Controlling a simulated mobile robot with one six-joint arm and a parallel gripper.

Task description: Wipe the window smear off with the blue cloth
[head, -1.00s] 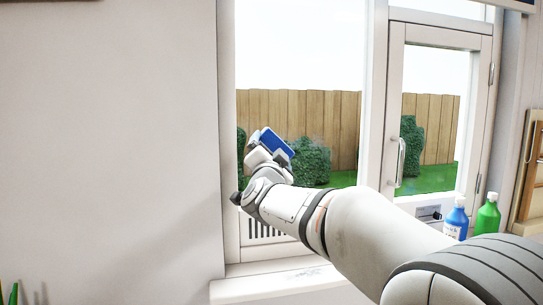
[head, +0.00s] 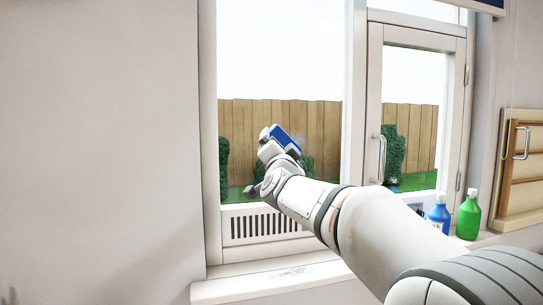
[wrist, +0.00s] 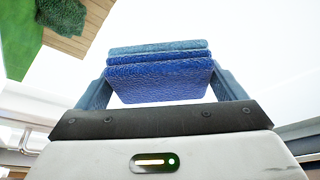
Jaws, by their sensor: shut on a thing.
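My gripper (head: 282,139) is in front of the left window pane (head: 285,60), shut on the folded blue cloth (head: 288,134). In the wrist view the cloth (wrist: 160,76) is a layered blue pad between the two fingers, with bright sky behind it. A faint greyish window smear (head: 301,138) shows just right of the cloth, against the fence; my gripper and the cloth may hide part of it. I cannot tell whether the cloth touches the glass.
A blue bottle (head: 439,214) and a green bottle (head: 469,215) stand on the right. A door (head: 405,110) with a handle (head: 382,160) is right of the pane. A slatted vent (head: 262,228) and white sill (head: 245,284) are below. Bare wall (head: 100,130) fills the left.

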